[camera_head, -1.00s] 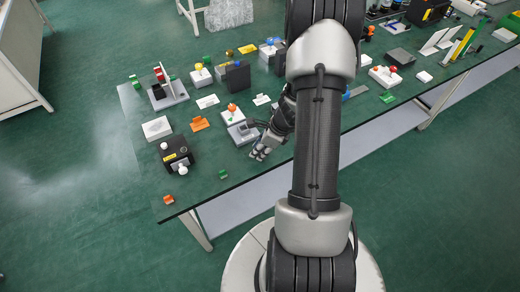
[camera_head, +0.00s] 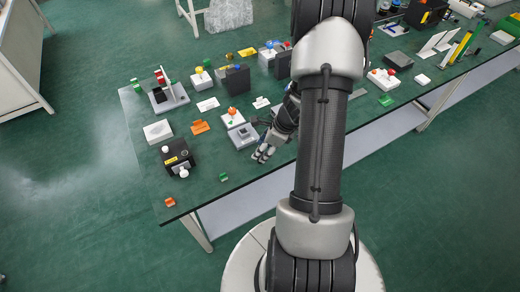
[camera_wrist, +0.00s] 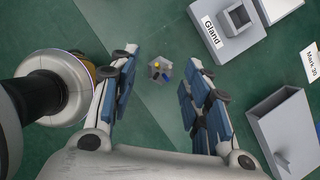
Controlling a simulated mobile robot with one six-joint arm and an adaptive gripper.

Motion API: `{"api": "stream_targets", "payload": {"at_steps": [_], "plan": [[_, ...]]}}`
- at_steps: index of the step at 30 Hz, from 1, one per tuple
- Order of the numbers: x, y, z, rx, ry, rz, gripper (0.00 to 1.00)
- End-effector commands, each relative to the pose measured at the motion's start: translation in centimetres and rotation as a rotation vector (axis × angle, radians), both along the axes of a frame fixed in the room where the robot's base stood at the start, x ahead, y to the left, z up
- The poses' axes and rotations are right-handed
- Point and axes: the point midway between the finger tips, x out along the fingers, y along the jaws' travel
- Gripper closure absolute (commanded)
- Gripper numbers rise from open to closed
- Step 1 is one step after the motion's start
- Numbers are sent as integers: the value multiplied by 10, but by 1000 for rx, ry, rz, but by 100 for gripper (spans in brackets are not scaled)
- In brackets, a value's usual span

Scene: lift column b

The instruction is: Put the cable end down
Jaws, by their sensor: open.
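A small grey piece with yellow, blue and dark spots, seen end-on, looks like the cable end (camera_wrist: 160,70). In the wrist view it shows between and beyond my fingertips, against the green table top. I cannot tell how high it is above the table. My gripper (camera_wrist: 158,80) is open, with a wide gap on both sides of the piece and neither finger touching it. In the head view my gripper (camera_head: 263,152) is low near the table's front edge, and the cable end cannot be made out there. A grey block labelled "Gland" (camera_wrist: 225,40) with a square opening lies just beyond the right finger.
A grey box-like part (camera_wrist: 285,130) and a "Mark 30" label (camera_wrist: 310,62) lie to the right in the wrist view. In the head view a black box (camera_head: 177,158) and an orange piece (camera_head: 200,127) stand left of my gripper.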

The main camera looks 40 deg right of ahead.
Motion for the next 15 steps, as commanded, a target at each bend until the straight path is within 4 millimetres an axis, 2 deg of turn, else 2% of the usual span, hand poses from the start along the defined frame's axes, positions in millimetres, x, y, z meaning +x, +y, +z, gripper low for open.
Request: {"api": "stream_targets", "payload": {"at_steps": [1, 6, 10, 15], "plan": [[-4, -3, 18, -2, -2, -2, 56], [-16, -11, 52, -2, -1, -2, 56], [-23, -14, 69, -1, 0, 0, 56], [-28, -17, 80, 0, 0, -1, 56]]}}
